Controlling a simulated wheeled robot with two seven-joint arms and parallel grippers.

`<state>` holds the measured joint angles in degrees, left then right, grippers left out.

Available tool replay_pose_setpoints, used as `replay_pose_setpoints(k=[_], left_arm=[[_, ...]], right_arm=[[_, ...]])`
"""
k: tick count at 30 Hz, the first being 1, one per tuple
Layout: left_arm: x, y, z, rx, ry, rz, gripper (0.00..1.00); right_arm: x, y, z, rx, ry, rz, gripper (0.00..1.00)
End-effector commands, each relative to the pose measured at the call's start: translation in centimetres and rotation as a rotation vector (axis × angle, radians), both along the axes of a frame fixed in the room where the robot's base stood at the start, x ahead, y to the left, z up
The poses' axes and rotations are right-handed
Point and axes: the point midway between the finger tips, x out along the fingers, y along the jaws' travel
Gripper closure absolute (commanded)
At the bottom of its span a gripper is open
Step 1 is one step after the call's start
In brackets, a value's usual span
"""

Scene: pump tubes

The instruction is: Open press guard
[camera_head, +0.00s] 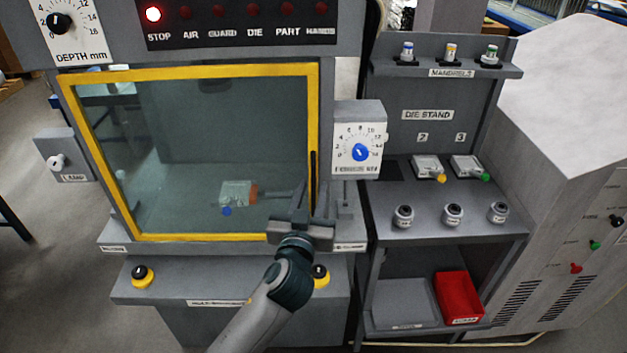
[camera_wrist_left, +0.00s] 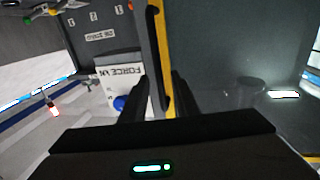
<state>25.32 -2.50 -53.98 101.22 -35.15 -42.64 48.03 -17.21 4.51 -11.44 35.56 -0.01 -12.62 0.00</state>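The press guard (camera_head: 200,150) is a clear pane in a yellow frame, closed across the front of the press. Its upright black handle (camera_head: 313,176) is on the right side of the frame. The handle also shows in the left wrist view (camera_wrist_left: 156,55), beside the yellow edge. My left gripper (camera_head: 312,200) is at the lower right of the guard, by the handle. In the left wrist view its two fingers (camera_wrist_left: 159,92) stand apart on either side of the handle and yellow edge. No firm grip is visible. My right gripper is not in view.
A force dial box (camera_head: 358,150) stands close right of the handle. A lamp switch box (camera_head: 63,155) is at the left. The die stand (camera_head: 430,215) and a red bin (camera_head: 459,298) are further right. The red STOP light (camera_head: 153,14) is lit.

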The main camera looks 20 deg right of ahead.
Motion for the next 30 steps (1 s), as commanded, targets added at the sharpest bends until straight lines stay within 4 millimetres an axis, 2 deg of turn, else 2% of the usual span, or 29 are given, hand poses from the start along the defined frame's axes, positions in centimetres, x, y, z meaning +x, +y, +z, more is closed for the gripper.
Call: replay_pose_setpoints(k=[6, 18, 21, 22, 30], left_arm=[[1.6, -0.8, 0.0, 0.002, -0.001, 0.000, 0.72], [2.0, -1.0, 0.0, 0.001, 0.000, 0.000, 0.72], [2.0, -1.0, 0.0, 0.001, 0.000, 0.000, 0.96], [2.0, -1.0, 0.0, 0.001, 0.000, 0.000, 1.00], [2.0, -1.0, 0.0, 0.000, 0.000, 0.001, 1.00]], right_arm=[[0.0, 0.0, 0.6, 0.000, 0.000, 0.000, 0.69], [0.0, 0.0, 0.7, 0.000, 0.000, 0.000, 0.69], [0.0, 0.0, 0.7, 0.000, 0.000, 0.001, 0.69], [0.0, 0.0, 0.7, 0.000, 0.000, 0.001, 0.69], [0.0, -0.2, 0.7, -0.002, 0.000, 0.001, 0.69]])
